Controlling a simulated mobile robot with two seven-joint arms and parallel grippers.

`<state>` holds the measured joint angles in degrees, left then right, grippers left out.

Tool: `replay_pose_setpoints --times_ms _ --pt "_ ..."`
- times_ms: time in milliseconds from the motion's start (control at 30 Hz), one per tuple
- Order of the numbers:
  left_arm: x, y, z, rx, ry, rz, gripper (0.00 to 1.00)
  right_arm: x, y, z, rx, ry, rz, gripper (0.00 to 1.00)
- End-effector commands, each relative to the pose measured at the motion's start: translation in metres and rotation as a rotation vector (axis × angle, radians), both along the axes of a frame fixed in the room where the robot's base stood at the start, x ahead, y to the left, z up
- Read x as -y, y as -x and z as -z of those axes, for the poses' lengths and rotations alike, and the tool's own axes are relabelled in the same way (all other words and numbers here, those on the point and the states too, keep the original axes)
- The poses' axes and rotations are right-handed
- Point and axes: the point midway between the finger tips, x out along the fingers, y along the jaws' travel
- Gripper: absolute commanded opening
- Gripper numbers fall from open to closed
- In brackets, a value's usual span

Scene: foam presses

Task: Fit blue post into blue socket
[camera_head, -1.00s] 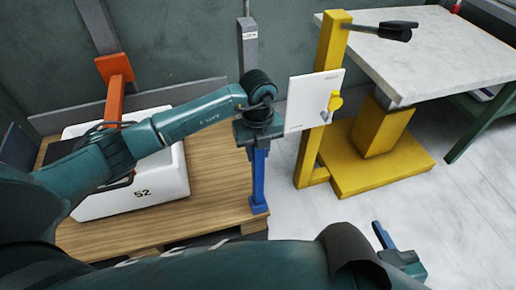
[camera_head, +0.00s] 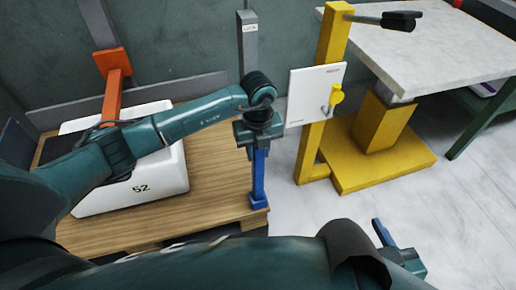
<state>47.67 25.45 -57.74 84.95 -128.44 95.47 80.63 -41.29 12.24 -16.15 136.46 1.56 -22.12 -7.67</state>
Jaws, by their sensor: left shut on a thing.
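The blue post (camera_head: 258,175) stands upright at the right edge of the wooden pallet. My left gripper (camera_head: 258,142) is shut on its top end from above. The post's foot meets a wider blue piece (camera_head: 259,202) on the pallet edge, which looks like the blue socket. I cannot tell whether the post is inside it or only resting on it. My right gripper (camera_head: 394,246) is low at the bottom right, away from the post, with one blue finger showing. Its other finger is not clear, and no thing is visible in it.
A white box (camera_head: 150,188) marked 52 sits on the pallet (camera_head: 215,200), left of the post. Just right of the post are a white panel with a yellow knob (camera_head: 304,98) and a yellow stand (camera_head: 385,172). A white-topped table (camera_head: 430,60) stands behind; the pale floor (camera_head: 310,215) is open.

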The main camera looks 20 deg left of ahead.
Motion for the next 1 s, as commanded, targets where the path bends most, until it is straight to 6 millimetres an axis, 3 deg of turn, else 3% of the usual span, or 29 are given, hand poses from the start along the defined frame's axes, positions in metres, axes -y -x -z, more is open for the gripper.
replay_pose_setpoints --times_ms 867,900,1000 --pt "0.000 0.000 0.023 0.000 0.000 0.001 0.00 0.000 0.000 0.014 0.000 0.000 0.000 0.40" --pt "0.000 0.000 0.022 0.001 0.001 0.001 0.29 0.000 0.000 0.014 0.000 0.000 0.000 0.40" --pt "0.000 0.000 0.022 0.000 0.000 0.001 0.37 0.000 0.000 0.013 0.000 0.000 0.000 0.40"
